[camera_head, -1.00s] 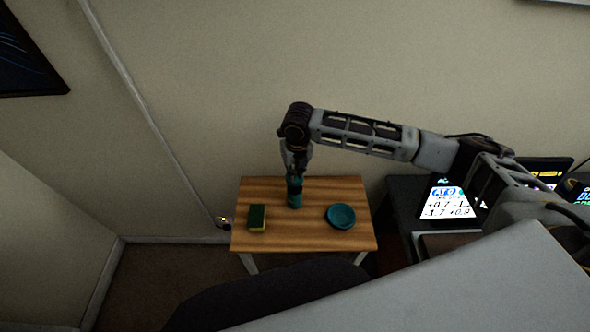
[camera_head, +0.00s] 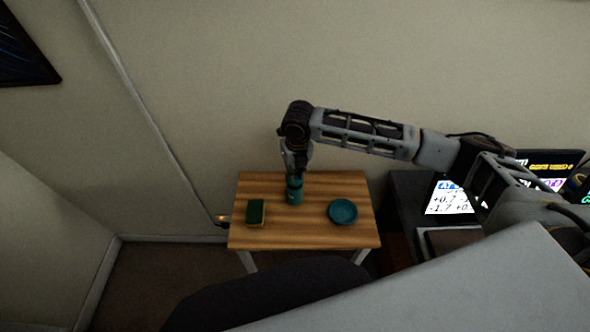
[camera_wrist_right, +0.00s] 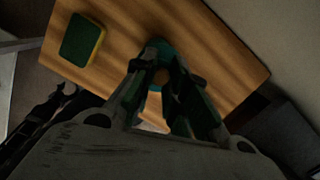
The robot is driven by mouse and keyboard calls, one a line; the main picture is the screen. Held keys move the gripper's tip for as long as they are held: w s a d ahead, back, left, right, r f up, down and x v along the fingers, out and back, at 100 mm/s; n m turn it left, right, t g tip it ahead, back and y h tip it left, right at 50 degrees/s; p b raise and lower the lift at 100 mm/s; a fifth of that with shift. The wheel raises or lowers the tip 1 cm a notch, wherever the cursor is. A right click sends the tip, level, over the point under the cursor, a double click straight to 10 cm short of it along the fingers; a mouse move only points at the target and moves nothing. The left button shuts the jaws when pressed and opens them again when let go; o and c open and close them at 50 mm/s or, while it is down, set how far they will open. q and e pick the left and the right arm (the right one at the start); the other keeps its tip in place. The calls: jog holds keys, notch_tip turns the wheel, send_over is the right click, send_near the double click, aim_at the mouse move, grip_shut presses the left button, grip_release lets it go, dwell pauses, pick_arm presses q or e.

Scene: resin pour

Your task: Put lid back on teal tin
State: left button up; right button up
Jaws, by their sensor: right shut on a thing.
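The sponge also shows in the wrist view (camera_wrist_right: 81,40). A dark chair back (camera_head: 265,293) is in front; a lit screen (camera_head: 450,198) is at right.

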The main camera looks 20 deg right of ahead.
jog(key=shift+f+b, duration=0.45)
jog(key=shift+f, duration=1.15)
jog(key=shift+p, duration=1)
dwell(1.2)
jog(key=shift+f+p, duration=0.15)
jog(key=shift+p, duration=0.8)
dwell(2.1)
dwell(0.3)
jog(key=o, duration=0.8)
jog(key=shift+o, duration=0.5)
jog(key=o, duration=0.4)
